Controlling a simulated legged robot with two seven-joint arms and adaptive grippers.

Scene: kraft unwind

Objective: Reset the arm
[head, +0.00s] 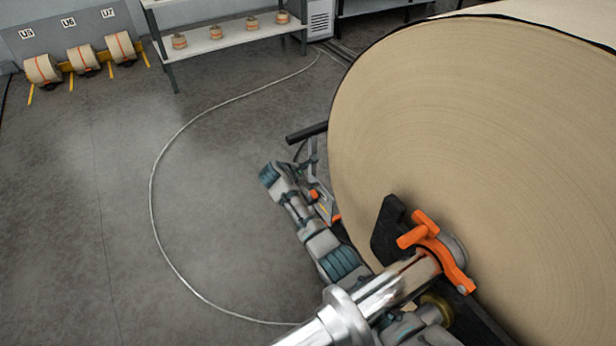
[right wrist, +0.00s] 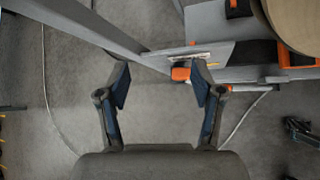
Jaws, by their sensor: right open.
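My right arm (head: 330,250) reaches up and left from the bottom of the head view, beside the large kraft roll (head: 460,130). Its hand is small and partly hidden there. In the right wrist view my right gripper (right wrist: 160,80) is open and empty, its two dark blue pads apart. Beyond the fingers are a grey beam (right wrist: 85,22) and an orange part (right wrist: 181,73) by the right fingertip; contact cannot be told. My left gripper is not in view.
A shiny shaft (head: 385,290) and orange clamp (head: 436,252) stand close right of my arm. A shelf (head: 225,38) with small coils and several small rolls (head: 84,58) are at the back. A cable (head: 152,190) curves across clear floor.

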